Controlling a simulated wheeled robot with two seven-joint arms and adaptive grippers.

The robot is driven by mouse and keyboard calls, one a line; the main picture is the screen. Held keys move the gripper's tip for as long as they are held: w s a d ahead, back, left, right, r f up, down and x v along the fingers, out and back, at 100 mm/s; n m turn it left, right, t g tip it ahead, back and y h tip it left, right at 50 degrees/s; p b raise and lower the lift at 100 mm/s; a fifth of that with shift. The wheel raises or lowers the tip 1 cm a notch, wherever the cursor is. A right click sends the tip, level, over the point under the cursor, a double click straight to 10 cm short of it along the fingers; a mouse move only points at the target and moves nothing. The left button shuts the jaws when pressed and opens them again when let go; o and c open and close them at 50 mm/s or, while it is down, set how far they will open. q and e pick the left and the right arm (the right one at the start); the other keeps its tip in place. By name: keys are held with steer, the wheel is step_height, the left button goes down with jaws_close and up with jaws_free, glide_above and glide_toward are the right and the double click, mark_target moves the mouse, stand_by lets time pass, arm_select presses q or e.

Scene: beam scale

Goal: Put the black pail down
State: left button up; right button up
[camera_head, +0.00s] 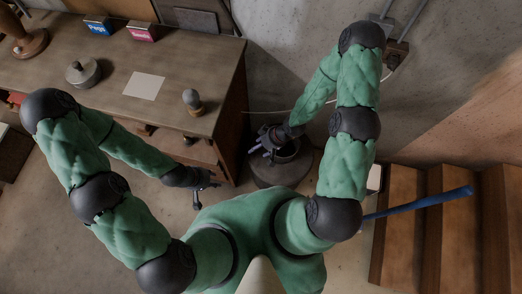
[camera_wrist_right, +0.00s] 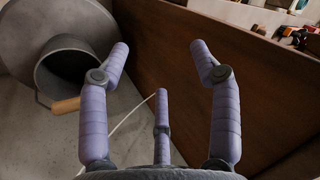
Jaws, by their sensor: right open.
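The black pail (camera_head: 291,153) stands on a round dark platform (camera_head: 277,177) on the floor, right of the workbench. In the right wrist view the pail (camera_wrist_right: 78,62) shows at the left with its mouth visible, and its wooden handle grip (camera_wrist_right: 66,105) hangs beside it. My right gripper (camera_head: 264,141) is open beside the pail, on its bench side. In the right wrist view its spread fingers (camera_wrist_right: 160,75) have nothing between them, and the pail lies left of them. My left gripper (camera_head: 206,191) looks open and empty, low in front of the bench.
The workbench (camera_head: 222,85) holds a round metal weight (camera_head: 83,71), a small knobbed object (camera_head: 193,101), a paper sheet (camera_head: 145,86), a blue box (camera_head: 98,27) and a pink box (camera_head: 141,32). Its side panel (camera_wrist_right: 205,70) is close to my right gripper. Wooden steps (camera_head: 408,225) stand at right.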

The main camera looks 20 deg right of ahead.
steer(key=s+a+r+m+g+h, duration=0.1)
steer(key=s+m, duration=0.3)
steer(key=s, duration=0.4)
steer(key=shift+s+a+r+m+h, duration=0.15)
steer(key=shift+a+r+m+h, duration=0.2)
steer(key=shift+a, duration=0.2)
